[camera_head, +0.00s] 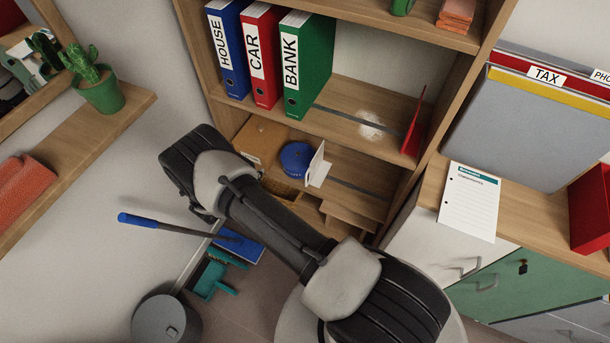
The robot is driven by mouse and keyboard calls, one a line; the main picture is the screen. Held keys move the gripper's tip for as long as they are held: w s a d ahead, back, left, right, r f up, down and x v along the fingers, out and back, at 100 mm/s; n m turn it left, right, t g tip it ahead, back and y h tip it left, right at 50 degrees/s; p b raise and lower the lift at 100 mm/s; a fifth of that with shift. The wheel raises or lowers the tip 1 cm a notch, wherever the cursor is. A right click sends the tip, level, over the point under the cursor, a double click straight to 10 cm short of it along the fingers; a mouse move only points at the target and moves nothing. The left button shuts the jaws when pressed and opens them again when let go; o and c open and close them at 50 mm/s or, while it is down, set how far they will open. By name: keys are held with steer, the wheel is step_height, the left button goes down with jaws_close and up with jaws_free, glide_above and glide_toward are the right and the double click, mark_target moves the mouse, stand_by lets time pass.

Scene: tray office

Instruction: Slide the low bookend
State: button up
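A white bookend (317,167) stands on the lower shelf (350,185) of the bookcase, right beside a round blue object (296,158). A red bookend (413,128) stands at the right end of the shelf above. The white one is the lower of the two. My arm crosses the front of the bookcase and hides part of the lower shelf and what lies below it. My gripper does not show, so its place relative to either bookend cannot be seen.
Blue, red and green binders (308,65) stand on the upper shelf, with a pale powdery patch (371,124) to their right. A brown box (262,139) is left of the blue object. Right of the white bookend, the lower shelf looks clear. A mop (150,222) leans at lower left.

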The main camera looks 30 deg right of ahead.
steer(key=s+d+f+g+h, duration=0.1)
steer(key=s+d+f+h, duration=0.2)
steer(key=s+d+f, duration=0.35)
steer(key=b, duration=0.4)
glide_toward(306, 179)
steer(key=shift+m, duration=0.3)
steer(key=x, duration=1)
steer(key=shift+w+d+f, duration=0.1)
steer(key=shift+w+d, duration=0.05)
steer(key=shift+w, duration=0.05)
steer(key=shift+c, duration=0.4)
jaws_close()
steer(key=shift+g, duration=0.3)
